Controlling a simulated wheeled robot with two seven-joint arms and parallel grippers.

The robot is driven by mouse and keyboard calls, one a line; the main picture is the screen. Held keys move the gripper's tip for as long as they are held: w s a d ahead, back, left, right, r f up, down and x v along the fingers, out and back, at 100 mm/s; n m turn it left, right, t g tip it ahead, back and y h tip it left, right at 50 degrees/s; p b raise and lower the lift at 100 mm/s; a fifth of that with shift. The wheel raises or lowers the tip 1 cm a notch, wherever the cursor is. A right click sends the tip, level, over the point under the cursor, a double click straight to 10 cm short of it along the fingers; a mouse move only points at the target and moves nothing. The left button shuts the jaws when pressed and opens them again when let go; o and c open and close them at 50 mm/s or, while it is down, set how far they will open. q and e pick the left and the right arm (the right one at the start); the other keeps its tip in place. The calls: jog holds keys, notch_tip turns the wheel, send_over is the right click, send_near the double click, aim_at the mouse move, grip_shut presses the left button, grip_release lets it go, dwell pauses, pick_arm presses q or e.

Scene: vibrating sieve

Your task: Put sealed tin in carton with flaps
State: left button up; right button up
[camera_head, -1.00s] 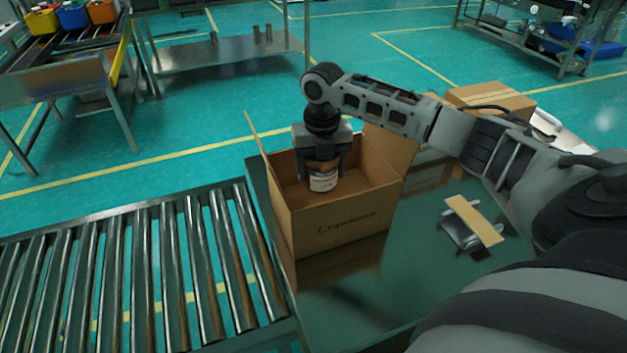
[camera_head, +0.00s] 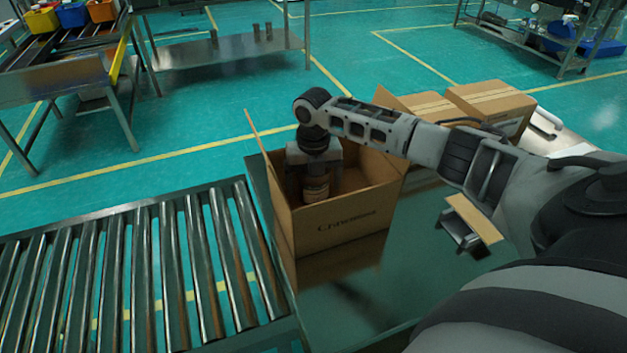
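The open carton with flaps (camera_head: 345,222) stands on the dark table, with its left flap raised. My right gripper (camera_head: 315,182) reaches down into the carton near its left side. The sealed tin (camera_head: 316,190), small and round with a brownish band, is between the fingers of my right gripper, inside the carton. Its lower part is hidden by the carton's front wall, so I cannot tell whether it touches the bottom. My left gripper is not in view.
A roller conveyor (camera_head: 130,270) runs along the left of the table. A small metal holder with a tan plate (camera_head: 474,220) lies right of the carton. Closed cardboard boxes (camera_head: 490,102) stand behind my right arm. The table front is clear.

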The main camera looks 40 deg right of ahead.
notch_tip(320, 180, up, 12)
jog(key=shift+r, duration=0.2)
dwell(0.5)
jog(key=shift+f, duration=0.1)
dwell(0.4)
